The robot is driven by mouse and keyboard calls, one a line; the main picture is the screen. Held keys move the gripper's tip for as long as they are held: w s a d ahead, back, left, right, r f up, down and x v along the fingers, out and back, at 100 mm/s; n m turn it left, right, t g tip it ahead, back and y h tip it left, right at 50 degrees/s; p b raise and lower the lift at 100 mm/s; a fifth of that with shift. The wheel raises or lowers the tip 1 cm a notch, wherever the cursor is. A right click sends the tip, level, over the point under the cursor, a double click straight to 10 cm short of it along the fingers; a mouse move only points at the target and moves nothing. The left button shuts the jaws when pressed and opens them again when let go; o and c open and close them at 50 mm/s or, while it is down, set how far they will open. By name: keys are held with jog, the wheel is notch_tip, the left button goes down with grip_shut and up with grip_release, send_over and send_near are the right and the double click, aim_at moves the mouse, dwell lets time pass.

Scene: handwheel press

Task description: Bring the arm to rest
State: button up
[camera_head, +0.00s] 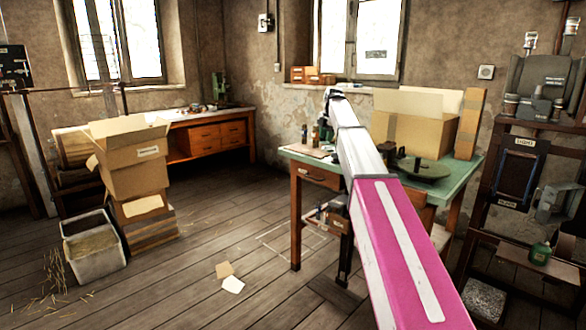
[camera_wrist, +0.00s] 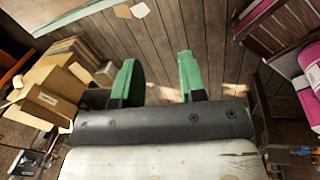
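My gripper (camera_wrist: 158,78) shows in the wrist view with its two green fingers spread apart. The gap between them is empty, and plank floor shows behind it. In the head view my pink and white arm (camera_head: 398,245) reaches up from the bottom right, across the front of the green-topped table (camera_head: 310,153). Its far end stands above the table's back left; the fingers cannot be made out there. A dark round wheel (camera_head: 425,169) lies flat on the table, right of my arm and apart from it in the picture.
An open cardboard box (camera_head: 415,133) stands at the table's back. A shelf rack (camera_head: 520,170) stands close on the right. Stacked cartons (camera_head: 135,170) and a grey bin (camera_head: 93,252) are at left. The floor between (camera_head: 190,265) is mostly clear, with two paper pieces.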

jog(key=s+d+f+m, duration=0.1)
jog(key=s+f+m, duration=0.5)
jog(key=s+f, duration=0.5)
jog(key=s+d+f+m, duration=0.1)
jog(key=s+f+m, duration=0.55)
jog(key=f, duration=0.85)
jog(key=s+d+f+m, duration=0.1)
jog(key=s+f+m, duration=0.5)
jog(key=s, duration=0.8)
jog(key=s+d+f+m+g+h, duration=0.1)
jog(key=s+f+m, duration=0.6)
jog(key=s+f, duration=0.4)
jog(key=s, duration=0.4)
jog(key=shift+f+g+h, duration=0.2)
jog(key=shift+g+h, duration=0.1)
jog(key=shift+o, duration=0.2)
